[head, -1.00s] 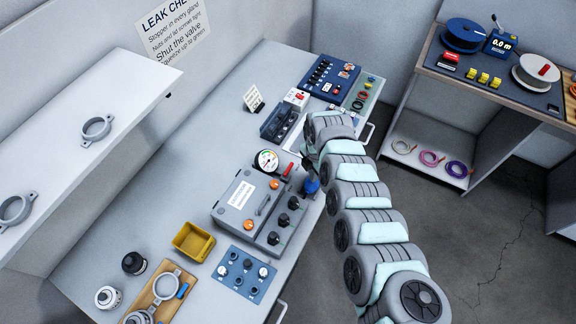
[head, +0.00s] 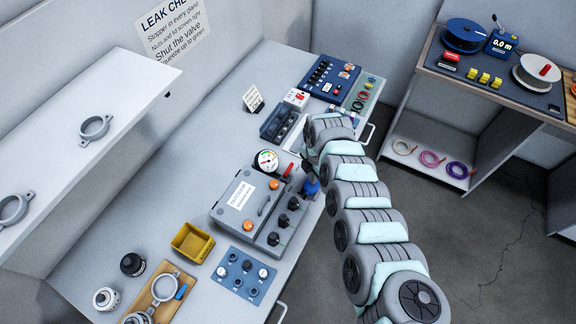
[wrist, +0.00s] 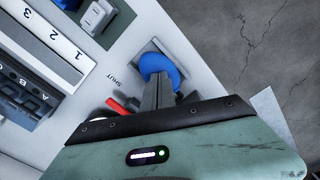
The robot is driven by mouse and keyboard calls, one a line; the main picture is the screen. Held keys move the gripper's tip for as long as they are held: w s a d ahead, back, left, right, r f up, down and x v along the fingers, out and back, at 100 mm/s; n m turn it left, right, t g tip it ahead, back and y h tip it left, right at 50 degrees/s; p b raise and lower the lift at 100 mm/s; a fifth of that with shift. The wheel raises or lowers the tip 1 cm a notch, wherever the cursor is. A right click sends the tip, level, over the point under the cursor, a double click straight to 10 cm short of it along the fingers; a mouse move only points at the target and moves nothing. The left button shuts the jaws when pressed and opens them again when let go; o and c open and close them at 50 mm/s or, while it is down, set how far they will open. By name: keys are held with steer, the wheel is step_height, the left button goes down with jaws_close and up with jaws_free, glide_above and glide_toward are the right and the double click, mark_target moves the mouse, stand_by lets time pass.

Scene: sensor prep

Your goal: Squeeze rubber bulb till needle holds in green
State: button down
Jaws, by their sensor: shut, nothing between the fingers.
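The blue rubber bulb (head: 312,187) is at the front edge of the bench, right of the grey box (head: 232,214). In the wrist view the bulb (wrist: 160,64) shows just beyond my fingertips. My gripper (wrist: 158,88) is shut and points at the bulb, with nothing between its fingers; whether the fingertips touch the bulb I cannot tell. The round gauge (head: 266,160) stands behind the box, with a coloured dial; its needle is too small to read. The red valve lever (head: 288,170) is between gauge and bulb; in the wrist view it lies near the word SHUT.
A yellow bin (head: 193,242), a blue panel with knobs (head: 243,274) and a wooden board with clamp rings (head: 160,296) are on the near bench. Blue switch units (head: 329,77) stand at the far end. A leak-check sign (head: 172,36) hangs on the wall.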

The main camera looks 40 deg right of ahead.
step_height(320, 180, up, 7)
steer(key=p, duration=0.6)
steer(key=shift+p, duration=0.4)
stand_by(0.5)
